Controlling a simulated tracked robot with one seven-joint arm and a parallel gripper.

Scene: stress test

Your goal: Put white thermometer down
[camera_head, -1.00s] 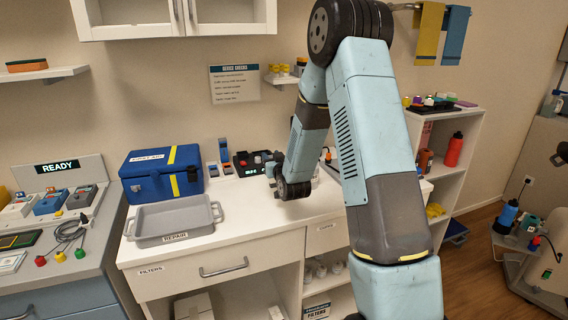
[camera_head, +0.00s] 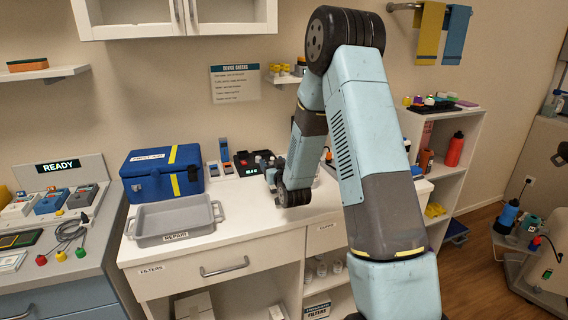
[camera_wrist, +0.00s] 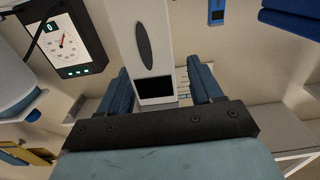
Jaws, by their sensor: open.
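In the wrist view the white thermometer (camera_wrist: 146,35), with a dark oval and a small black screen, is between the two blue fingers of my gripper (camera_wrist: 160,88). The fingers are apart, with a visible gap on the right side of the thermometer; contact on the left is unclear. In the head view my gripper (camera_head: 271,177) is low over the back of the white counter (camera_head: 250,215), mostly hidden by my wrist. I cannot make out the thermometer there.
A black dial device (camera_wrist: 66,45) is left of the thermometer in the wrist view. The counter's front middle is clear.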

